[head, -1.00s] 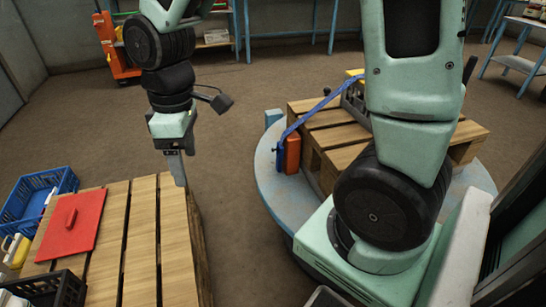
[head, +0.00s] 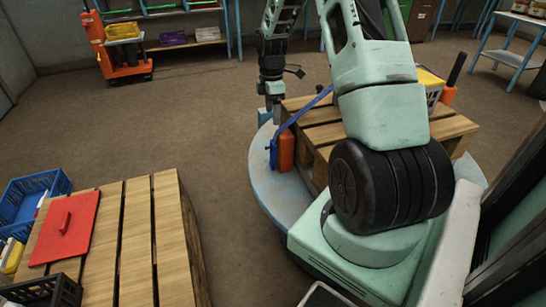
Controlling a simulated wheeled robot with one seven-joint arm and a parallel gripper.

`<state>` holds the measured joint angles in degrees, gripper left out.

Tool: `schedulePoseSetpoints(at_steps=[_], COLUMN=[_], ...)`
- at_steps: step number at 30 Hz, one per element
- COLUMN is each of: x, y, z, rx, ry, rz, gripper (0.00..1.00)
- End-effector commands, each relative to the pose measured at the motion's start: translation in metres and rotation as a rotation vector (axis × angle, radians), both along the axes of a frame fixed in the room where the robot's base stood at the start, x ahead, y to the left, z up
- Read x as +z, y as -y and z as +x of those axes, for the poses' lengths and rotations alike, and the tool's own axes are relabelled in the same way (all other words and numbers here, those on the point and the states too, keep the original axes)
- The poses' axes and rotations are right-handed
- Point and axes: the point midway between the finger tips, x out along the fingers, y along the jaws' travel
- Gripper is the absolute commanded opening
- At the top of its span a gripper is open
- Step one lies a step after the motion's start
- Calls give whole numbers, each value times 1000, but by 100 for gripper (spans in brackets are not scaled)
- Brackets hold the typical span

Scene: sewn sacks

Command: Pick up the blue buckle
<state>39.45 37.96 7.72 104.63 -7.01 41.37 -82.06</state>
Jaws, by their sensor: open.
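A blue strap (head: 306,108) runs down across the wooden pallet on the round platform. Its lower end, a small blue piece that may be the blue buckle (head: 273,154), hangs at the left of an orange block (head: 286,151). The shape of this blue piece is too small to make out. My gripper (head: 273,112) points down above and behind it, near the platform's far left edge. It is open and apart from the blue piece, and I see nothing between its fingers.
The pallet (head: 322,135) stands on the round blue platform (head: 268,190). A wooden table (head: 138,235) at lower left bears a red board (head: 66,228), with a blue crate (head: 30,195) beside it. Open floor lies between table and platform.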

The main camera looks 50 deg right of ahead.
Motion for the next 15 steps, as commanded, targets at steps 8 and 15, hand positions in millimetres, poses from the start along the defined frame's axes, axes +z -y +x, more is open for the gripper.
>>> schedulePoseSetpoints(at_steps=[8,15], x=[-60,-81], y=[-4,-4], z=[-3,-4], rx=[0,0], ry=[-2,0], rz=[2,1], gripper=[71,71])
